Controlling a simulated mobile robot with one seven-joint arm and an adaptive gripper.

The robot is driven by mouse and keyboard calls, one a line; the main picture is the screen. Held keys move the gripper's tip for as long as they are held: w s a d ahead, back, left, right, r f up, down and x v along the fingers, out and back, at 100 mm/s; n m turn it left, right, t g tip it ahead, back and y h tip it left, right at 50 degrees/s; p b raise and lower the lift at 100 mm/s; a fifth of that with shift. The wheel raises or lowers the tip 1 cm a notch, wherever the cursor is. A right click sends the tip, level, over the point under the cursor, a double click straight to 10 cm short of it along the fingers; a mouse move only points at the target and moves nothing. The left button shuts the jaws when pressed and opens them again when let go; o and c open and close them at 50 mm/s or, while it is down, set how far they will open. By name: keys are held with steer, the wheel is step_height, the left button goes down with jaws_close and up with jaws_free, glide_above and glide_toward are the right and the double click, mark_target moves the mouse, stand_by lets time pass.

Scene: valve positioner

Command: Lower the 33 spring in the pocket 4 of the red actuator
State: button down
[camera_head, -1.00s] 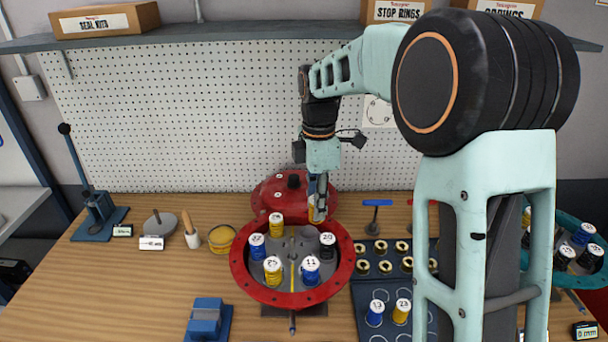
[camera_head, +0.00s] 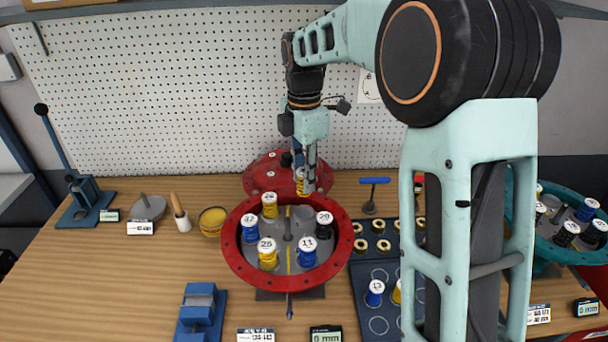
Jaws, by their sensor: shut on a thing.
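The red actuator (camera_head: 236,266) is an open red ring with a grey inside, on the bench near the middle of the view. Blue, yellow and black springs with numbered white tops stand in its pockets, including a blue one marked 11 (camera_head: 307,251). A grey pocket at the back right, behind the black spring (camera_head: 324,226), looks empty; I cannot read pocket numbers. My gripper (camera_head: 308,186) is above the back rim of the actuator, shut on a yellow spring (camera_head: 300,182). The held spring is upright and partly hidden by the fingers; its number is not readable.
A red cover (camera_head: 262,178) lies behind the actuator. A dark tray (camera_head: 366,325) with brass rings and springs is at the right, partly hidden by my arm. A blue vise (camera_head: 202,312) stands front left. A teal actuator (camera_head: 556,262) is at far right.

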steer(key=shift+f+b, duration=1.7)
steer(key=shift+f, duration=0.4)
steer(key=shift+r+p, duration=0.1)
steer(key=shift+p, duration=0.35)
steer(key=shift+f, duration=0.3)
steer(key=shift+f, duration=0.35)
steer(key=shift+f+b, duration=0.75)
steer(key=shift+f, duration=0.3)
steer(key=c, duration=1.5)
jaws_free()
steer(key=shift+r, duration=0.15)
